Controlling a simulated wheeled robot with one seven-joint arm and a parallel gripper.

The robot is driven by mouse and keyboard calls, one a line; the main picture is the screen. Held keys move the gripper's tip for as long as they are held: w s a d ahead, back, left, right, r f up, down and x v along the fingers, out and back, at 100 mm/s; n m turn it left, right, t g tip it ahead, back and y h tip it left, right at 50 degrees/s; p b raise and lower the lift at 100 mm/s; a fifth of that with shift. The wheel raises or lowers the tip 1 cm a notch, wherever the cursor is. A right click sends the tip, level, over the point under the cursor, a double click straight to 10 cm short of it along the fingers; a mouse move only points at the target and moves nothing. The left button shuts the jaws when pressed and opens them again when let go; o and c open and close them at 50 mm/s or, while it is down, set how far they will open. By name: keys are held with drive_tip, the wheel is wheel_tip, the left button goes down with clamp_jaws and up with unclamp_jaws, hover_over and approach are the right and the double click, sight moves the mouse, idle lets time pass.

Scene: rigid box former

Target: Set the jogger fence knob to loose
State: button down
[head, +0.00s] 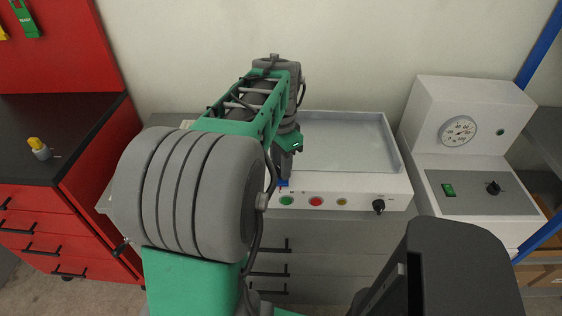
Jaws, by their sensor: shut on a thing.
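The white machine with a shallow tray (345,142) on top stands against the wall, and its front panel faces me. My gripper (284,181) points down at the panel's top front edge, left of the middle. It is shut on a small blue part (283,184), which shows just at the fingertips. This part may be the jogger fence knob, but its shape and setting are hidden by the fingers. A black knob (378,206) sits at the panel's right end, apart from my gripper. My arm hides the machine's left part.
Green (287,201), red (316,202) and yellow (342,202) buttons line the panel just below my gripper. A white unit with a gauge (459,131) and a black dial (493,188) stands at right. A red drawer cabinet (60,225) stands at left.

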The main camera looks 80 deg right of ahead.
drive_tip(key=n+p, duration=0.1)
drive_tip(key=n, duration=0.4)
drive_tip(key=shift+r+n, duration=0.1)
drive_tip(key=shift+n, duration=0.2)
drive_tip(key=n+p, duration=0.1)
drive_tip(key=n, duration=0.4)
drive_tip(key=shift+n, duration=0.3)
drive_tip(key=c, duration=1.3)
unclamp_jaws()
drive_tip(key=shift+c, duration=0.2)
wheel_tip(320, 180, up, 8)
drive_tip(key=shift+f, duration=0.15)
